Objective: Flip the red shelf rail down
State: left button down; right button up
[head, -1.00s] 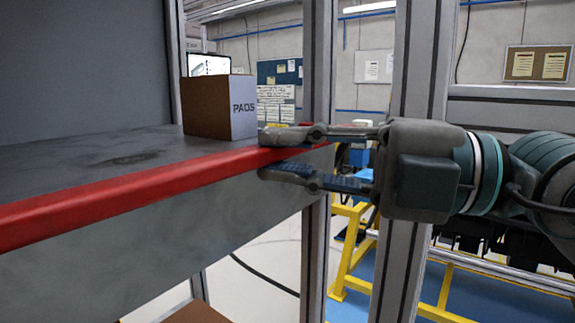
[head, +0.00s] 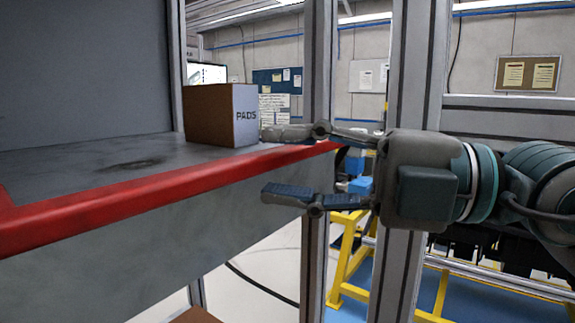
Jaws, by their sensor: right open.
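The red shelf rail (head: 150,197) runs along the front edge of the grey shelf (head: 80,165), from the left edge of the head view to the upright post. My right gripper (head: 278,163) comes in from the right at the rail's right end. Its jaws are open, with one finger above the rail and the other below it, in front of the shelf's front face. I cannot tell whether either finger touches the rail. My left gripper is not in view.
A brown and white box marked PADS (head: 222,115) stands on the shelf just behind the rail. Grey metal posts (head: 318,75) stand at the shelf's right end, close to my right gripper. Yellow framing (head: 350,265) is beyond, lower right.

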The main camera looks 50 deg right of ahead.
jog(key=v, duration=1.1)
jog(key=shift+s, duration=0.4)
jog(key=shift+d+f, duration=0.15)
jog(key=shift+d, duration=0.1)
